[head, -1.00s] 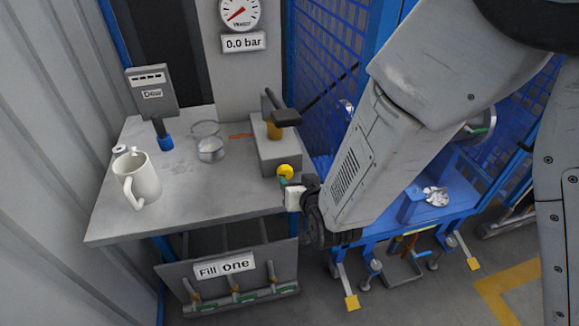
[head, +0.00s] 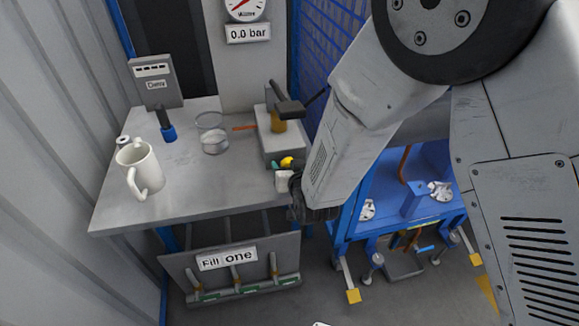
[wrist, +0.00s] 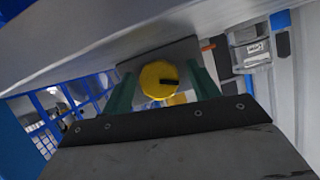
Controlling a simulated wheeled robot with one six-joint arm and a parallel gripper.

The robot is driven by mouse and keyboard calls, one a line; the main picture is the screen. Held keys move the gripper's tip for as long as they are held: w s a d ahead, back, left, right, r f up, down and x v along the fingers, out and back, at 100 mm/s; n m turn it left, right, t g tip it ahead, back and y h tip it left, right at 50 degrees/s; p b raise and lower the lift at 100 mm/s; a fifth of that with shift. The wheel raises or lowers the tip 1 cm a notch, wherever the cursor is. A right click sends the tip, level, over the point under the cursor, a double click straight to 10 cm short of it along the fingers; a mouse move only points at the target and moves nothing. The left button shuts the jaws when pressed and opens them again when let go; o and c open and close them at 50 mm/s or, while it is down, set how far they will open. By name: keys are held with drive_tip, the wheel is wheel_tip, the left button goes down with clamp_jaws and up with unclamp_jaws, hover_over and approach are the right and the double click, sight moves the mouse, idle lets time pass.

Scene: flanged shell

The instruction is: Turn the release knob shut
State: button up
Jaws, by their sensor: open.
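The yellow round release knob (head: 287,161) is on the front of a grey box (head: 284,147) at the right of the bench. In the wrist view the knob (wrist: 157,80) faces me, with a dark mark on its right side. My gripper (wrist: 161,74) is open, its two green fingers on either side of the knob with visible gaps. In the head view my gripper (head: 280,166) is at the box front, partly hidden by my arm. Whether the fingertips reach past the knob's face is unclear.
A black-handled lever (head: 288,107) tops the box. On the bench (head: 200,195) stand a white mug (head: 139,168), a glass jar (head: 212,138) and a grey meter (head: 155,82). A gauge above a "0.0 bar" sign (head: 248,33) hangs behind. A blue cart (head: 380,225) stands right.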

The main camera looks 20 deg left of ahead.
drive_tip(key=c, duration=1)
drive_tip(key=shift+o, duration=0.2)
drive_tip(key=shift+m+g+y, duration=0.4)
drive_tip(key=shift+m+y, duration=0.5)
drive_tip(key=shift+m, duration=0.6)
drive_tip(key=o, duration=1)
drive_tip(key=shift+c, duration=0.2)
drive_tip(key=shift+d, duration=0.1)
drive_tip(key=v, duration=0.7)
drive_tip(key=shift+s+d, duration=0.2)
drive_tip(key=shift+d, duration=0.05)
drive_tip(key=shift+r, duration=0.1)
